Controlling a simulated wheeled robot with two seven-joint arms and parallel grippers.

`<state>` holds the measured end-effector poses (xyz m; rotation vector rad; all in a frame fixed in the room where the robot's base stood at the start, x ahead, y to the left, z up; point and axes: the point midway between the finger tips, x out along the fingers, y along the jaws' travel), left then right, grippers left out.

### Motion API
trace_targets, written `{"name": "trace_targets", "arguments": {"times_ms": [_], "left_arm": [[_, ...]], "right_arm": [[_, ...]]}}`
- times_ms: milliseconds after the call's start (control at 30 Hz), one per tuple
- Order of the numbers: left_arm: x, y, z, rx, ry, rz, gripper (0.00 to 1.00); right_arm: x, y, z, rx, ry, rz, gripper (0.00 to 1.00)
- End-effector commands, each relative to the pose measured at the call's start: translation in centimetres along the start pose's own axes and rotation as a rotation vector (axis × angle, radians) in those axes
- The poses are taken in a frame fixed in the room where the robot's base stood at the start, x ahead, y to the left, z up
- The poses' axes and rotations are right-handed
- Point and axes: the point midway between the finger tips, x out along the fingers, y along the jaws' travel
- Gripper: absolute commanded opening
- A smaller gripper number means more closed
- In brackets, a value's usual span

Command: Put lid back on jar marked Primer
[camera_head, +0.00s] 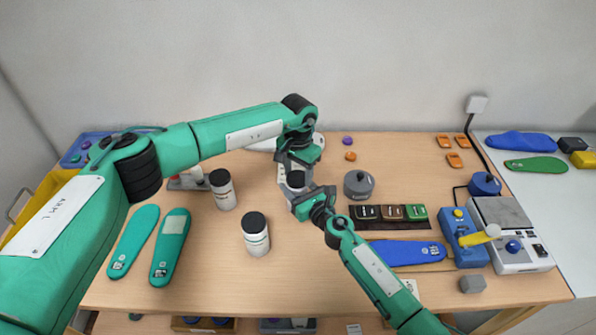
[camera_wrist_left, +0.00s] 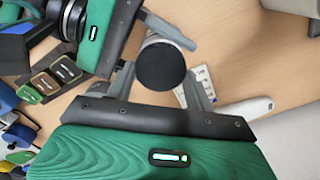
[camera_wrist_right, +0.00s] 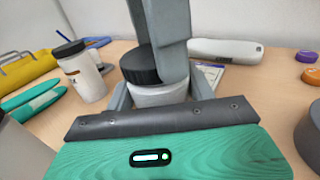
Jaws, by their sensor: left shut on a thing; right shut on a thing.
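A white jar (camera_head: 296,188) stands at the middle of the table with a black lid (camera_head: 297,178) at its mouth; its label cannot be read. The lid also shows in the left wrist view (camera_wrist_left: 160,66) and the right wrist view (camera_wrist_right: 140,66). My left gripper (camera_head: 297,171) reaches down from behind and is shut on the lid. My right gripper (camera_head: 298,192) comes from the front right and is shut around the white jar body (camera_wrist_right: 160,95). The lid sits directly over the body; whether it is fully seated cannot be told.
Two other white jars with black lids (camera_head: 222,188) (camera_head: 255,233) stand to the left. Green insoles (camera_head: 172,245) lie farther left. The table front middle is clear.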

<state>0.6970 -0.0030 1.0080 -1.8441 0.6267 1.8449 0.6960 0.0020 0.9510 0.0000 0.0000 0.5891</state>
Motion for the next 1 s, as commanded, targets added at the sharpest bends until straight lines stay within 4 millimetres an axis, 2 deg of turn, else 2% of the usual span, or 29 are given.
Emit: {"name": "trace_targets", "arguments": {"times_ms": [67,100,200,567,833,1000], "left_arm": [[-0.1,0.0,0.0,0.0,0.001,0.0,0.33],[-0.1,0.0,0.0,-0.001,0.001,0.0,0.56],[-0.1,0.0,0.0,-0.001,0.001,0.0,0.75],[-0.4,0.0,0.0,-0.002,0.001,0.0,0.75],[-3.7,-0.1,-0.1,-0.003,0.003,0.0,0.75],[-4.6,0.0,0.0,-0.004,0.001,0.0,0.75]], "right_arm": [[0.0,0.0,-0.1,0.0,0.002,-0.001,0.0],[0.0,-0.1,-0.1,0.0,0.002,-0.001,0.0],[0.0,-0.1,-0.1,0.0,0.002,-0.001,0.0],[0.0,0.0,-0.1,0.0,0.002,-0.001,0.0],[0.0,0.0,-0.1,0.0,0.002,-0.001,0.0],[0.0,0.0,-0.1,0.0,0.002,0.0,0.0]]}}
